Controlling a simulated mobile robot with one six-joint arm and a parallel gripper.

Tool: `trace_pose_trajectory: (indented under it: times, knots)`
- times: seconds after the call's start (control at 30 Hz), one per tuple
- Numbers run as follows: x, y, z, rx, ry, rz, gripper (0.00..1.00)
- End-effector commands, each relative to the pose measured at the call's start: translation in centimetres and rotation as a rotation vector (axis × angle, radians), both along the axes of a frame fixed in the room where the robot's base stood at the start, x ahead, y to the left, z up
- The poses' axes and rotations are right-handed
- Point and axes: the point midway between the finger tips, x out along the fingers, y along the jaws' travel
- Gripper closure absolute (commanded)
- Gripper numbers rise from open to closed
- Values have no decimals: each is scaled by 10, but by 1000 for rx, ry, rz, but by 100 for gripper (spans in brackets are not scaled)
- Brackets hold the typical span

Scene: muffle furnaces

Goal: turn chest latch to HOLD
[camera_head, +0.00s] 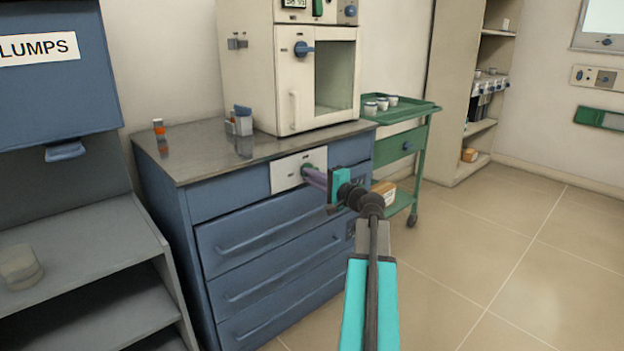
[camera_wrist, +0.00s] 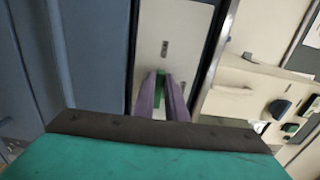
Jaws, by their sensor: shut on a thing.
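The chest (camera_head: 180,195) is a blue drawer cabinet with a grey top. A white latch plate (camera_head: 284,178) sits at the upper right of its front, and it also shows in the wrist view (camera_wrist: 183,30). The chest latch (camera_wrist: 161,79) is a small green handle on that plate, partly hidden between my purple fingers. My gripper (camera_head: 307,172) reaches the plate from the right; in the wrist view its fingertips (camera_wrist: 161,88) are shut on the latch, one on each side. The small dark marks on the plate are too small to read, so I cannot tell the latch's setting.
A cream furnace (camera_head: 262,75) with a blue knob stands on the chest. A green trolley (camera_head: 408,110) with several small pots stands just right of the chest, near my arm. A grey shelf unit (camera_head: 90,270) is at the left. The floor at the right is clear.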

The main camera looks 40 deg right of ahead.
Motion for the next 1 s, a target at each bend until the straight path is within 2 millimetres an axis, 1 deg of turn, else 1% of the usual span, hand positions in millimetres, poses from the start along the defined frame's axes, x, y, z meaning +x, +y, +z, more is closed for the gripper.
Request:
trace_pose_trajectory:
  times: [0.2, 0.23, 0.3, 0.33, 0.73, 0.87, 1.0]
  knots:
    - [0, 0, -1, -4, 2, -1, 100]
    - [0, 0, -1, -4, 2, -1, 85]
    - [0, 0, -1, -4, 2, -1, 73]
    - [0, 0, -1, -3, 2, -1, 70]
    - [-2, 0, 0, -1, 1, 0, 70]
    - [-10, 1, 1, -1, 1, -1, 70]
    - [-23, 2, 1, -1, 0, -1, 70]
